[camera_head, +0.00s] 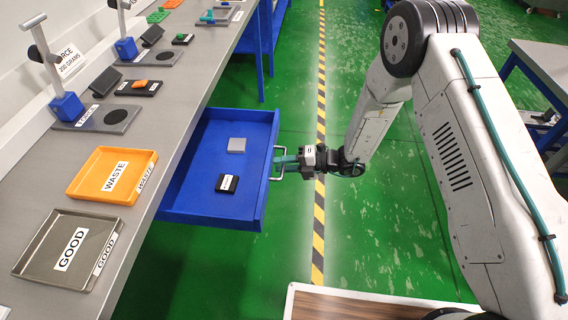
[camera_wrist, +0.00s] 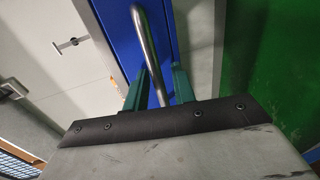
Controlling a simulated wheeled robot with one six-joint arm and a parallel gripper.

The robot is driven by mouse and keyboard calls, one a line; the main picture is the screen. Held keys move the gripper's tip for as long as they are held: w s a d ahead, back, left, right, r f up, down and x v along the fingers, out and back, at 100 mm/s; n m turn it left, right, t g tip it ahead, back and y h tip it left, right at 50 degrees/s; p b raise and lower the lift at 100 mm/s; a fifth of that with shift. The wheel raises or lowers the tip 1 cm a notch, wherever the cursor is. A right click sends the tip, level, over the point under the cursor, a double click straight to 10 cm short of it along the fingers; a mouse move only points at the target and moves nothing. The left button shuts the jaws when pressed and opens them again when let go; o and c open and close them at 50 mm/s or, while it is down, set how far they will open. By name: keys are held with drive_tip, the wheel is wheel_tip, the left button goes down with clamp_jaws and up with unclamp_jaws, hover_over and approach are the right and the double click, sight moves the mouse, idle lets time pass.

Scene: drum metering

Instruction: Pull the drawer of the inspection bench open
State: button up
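The blue drawer (camera_head: 190,207) of the inspection bench (camera_head: 165,133) stands well pulled out over the green floor. A silver bar handle (camera_head: 276,178) is on its front; it also shows in the wrist view (camera_wrist: 149,52). My gripper (camera_head: 283,161) is at this handle, reaching in from the right. In the wrist view its two teal fingers (camera_wrist: 160,85) stand apart on either side of the bar, with a visible gap on the right side. A grey block (camera_head: 237,145) and a black labelled block (camera_head: 227,183) lie inside the drawer.
On the bench top are an orange WASTE tray (camera_head: 85,190), a grey GOOD tray (camera_head: 42,273) and blue-based stands (camera_head: 67,106). The floor right of the drawer, with a yellow-black strip (camera_head: 319,235), is clear. Another table (camera_head: 548,68) stands far right.

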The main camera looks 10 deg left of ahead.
drive_tip(key=v, duration=0.8)
drive_tip(key=shift+a, duration=0.1)
idle(0.4)
drive_tip(key=s+d+n+g+h, duration=0.1)
drive_tip(key=s+n+g, duration=0.2)
drive_tip(key=s+n, duration=0.3)
drive_tip(key=s+d+r+n+t+h, duration=0.1)
drive_tip(key=s+d+r+n+h, duration=0.4)
drive_tip(key=s+d+r+n, duration=0.3)
drive_tip(key=s+d+r+n+t+h, duration=0.2)
drive_tip(key=s+d+r+n, duration=0.6)
drive_tip(key=r, duration=0.8)
drive_tip(key=s+d+r+n+t+h, duration=0.2)
drive_tip(key=s+d+r+n+h, duration=0.5)
drive_tip(key=d+r+n, duration=0.4)
drive_tip(key=shift+s+d+r+n+h, duration=0.2)
drive_tip(key=shift+s+r+n+h, duration=0.25)
drive_tip(key=shift+n, duration=0.75)
